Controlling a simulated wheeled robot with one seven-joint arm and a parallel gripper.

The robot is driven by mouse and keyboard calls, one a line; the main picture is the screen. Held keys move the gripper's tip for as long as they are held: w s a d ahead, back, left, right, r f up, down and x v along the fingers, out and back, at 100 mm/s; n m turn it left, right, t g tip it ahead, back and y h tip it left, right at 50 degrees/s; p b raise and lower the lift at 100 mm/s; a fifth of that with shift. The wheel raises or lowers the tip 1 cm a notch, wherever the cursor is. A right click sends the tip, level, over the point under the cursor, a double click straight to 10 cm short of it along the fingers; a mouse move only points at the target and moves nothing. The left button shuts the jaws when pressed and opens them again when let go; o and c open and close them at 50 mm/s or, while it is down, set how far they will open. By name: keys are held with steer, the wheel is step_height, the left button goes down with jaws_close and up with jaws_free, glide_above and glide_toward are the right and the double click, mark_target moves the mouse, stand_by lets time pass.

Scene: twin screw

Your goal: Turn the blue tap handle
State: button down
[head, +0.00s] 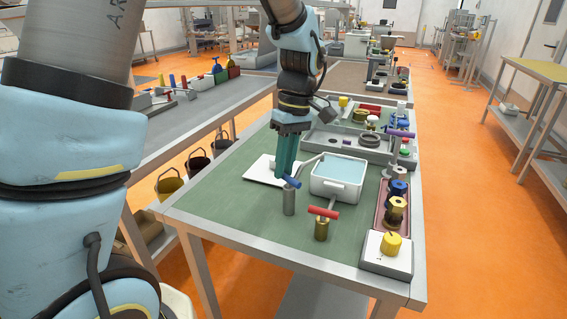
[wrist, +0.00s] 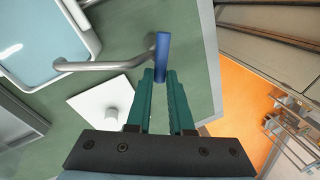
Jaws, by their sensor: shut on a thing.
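The blue tap handle (head: 292,182) is a short bar on top of a grey upright post (head: 289,202) on the green table. In the wrist view the blue handle (wrist: 163,50) runs up from between my fingertips, with the bent grey spout (wrist: 112,66) reaching left toward the basin. My gripper (head: 286,176) comes down from above, and its teal fingers are shut on one end of the blue handle. In the wrist view my gripper (wrist: 160,75) has its tips on either side of the handle's near end. The grasped part is mostly hidden.
A white basin with pale blue water (head: 340,170) stands right of the tap. A red handle on a brass post (head: 323,214) stands close in front. A white plate with a knob (wrist: 84,104) lies beside my fingers. A yellow knob box (head: 390,245) stands at the right.

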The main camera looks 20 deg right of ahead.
steer(key=c, duration=0.8)
jaws_free()
steer(key=r, duration=0.3)
steer(key=d+r+b, duration=0.1)
steer(key=r, duration=0.3)
steer(key=d+r+b, duration=0.1)
steer(key=r, duration=0.2)
steer(key=shift+w+r, duration=0.3)
steer(key=shift+w, duration=0.05)
